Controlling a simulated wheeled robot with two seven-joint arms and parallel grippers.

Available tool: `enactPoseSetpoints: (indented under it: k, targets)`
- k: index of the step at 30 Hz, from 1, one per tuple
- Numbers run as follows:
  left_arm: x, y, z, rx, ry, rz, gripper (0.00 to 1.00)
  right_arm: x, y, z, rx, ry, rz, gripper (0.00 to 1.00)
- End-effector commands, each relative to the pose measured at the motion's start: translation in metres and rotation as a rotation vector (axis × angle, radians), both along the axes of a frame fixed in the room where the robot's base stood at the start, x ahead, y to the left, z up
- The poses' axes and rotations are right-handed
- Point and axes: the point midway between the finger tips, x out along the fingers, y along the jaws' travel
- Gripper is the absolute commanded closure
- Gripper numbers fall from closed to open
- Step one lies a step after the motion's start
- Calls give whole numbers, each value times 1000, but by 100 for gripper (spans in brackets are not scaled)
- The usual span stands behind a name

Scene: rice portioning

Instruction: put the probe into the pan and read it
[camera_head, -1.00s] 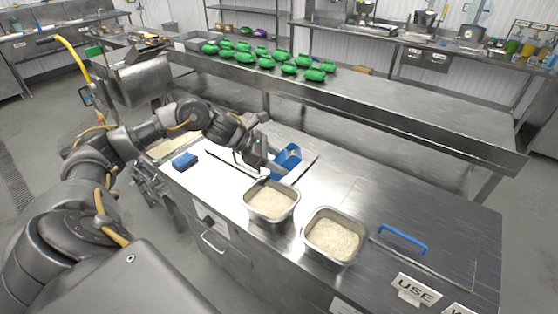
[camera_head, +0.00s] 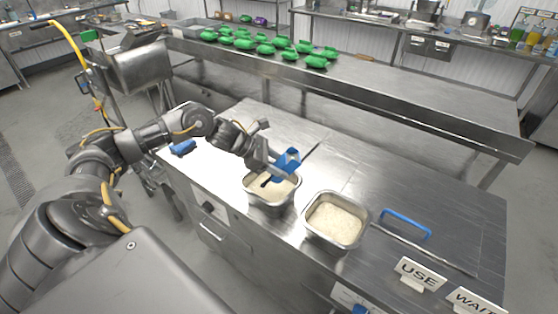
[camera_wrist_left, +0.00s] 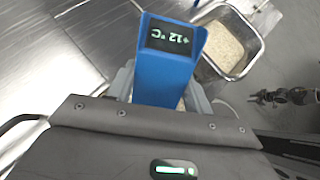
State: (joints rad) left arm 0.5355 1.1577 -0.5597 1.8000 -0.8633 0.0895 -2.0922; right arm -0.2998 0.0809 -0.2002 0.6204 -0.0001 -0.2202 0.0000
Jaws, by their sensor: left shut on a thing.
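The probe (camera_head: 288,161) is a blue device. Its dark screen reads +12 °C, upside down, in the left wrist view (camera_wrist_left: 170,38). My left gripper (camera_head: 274,171) is shut on the probe, over the left steel pan (camera_head: 268,208) of pale rice. A dark thin part shows just above or in that rice; I cannot tell whether it touches. The right steel pan (camera_head: 329,243), also holding rice, stands to the right with nothing over it. A pan of rice (camera_wrist_left: 252,22) shows beyond the probe in the left wrist view. My right gripper is not in view.
A USE sign (camera_head: 418,274) and a WAIT sign (camera_head: 474,303) stand at the right front. A blue bar handle (camera_head: 405,223) lies behind them. A blue item (camera_head: 183,147) is at the table's left end. Several green items (camera_head: 264,48) sit on the back table.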

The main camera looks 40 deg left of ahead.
Motion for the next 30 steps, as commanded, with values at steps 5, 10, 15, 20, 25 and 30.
enactPoseSetpoints:
  k: [5,10,15,20,25,30]
  targets:
    - [0,0,-20,0,0,-1,72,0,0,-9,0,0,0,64]
    - [0,0,-32,-1,1,0,72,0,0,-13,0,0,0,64]
    - [0,0,-38,0,0,0,72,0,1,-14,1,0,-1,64]
    - [0,0,-40,0,0,0,72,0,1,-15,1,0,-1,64]
    - [0,0,-39,0,0,0,72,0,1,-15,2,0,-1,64]
    - [0,0,-39,0,0,0,72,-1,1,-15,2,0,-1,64]
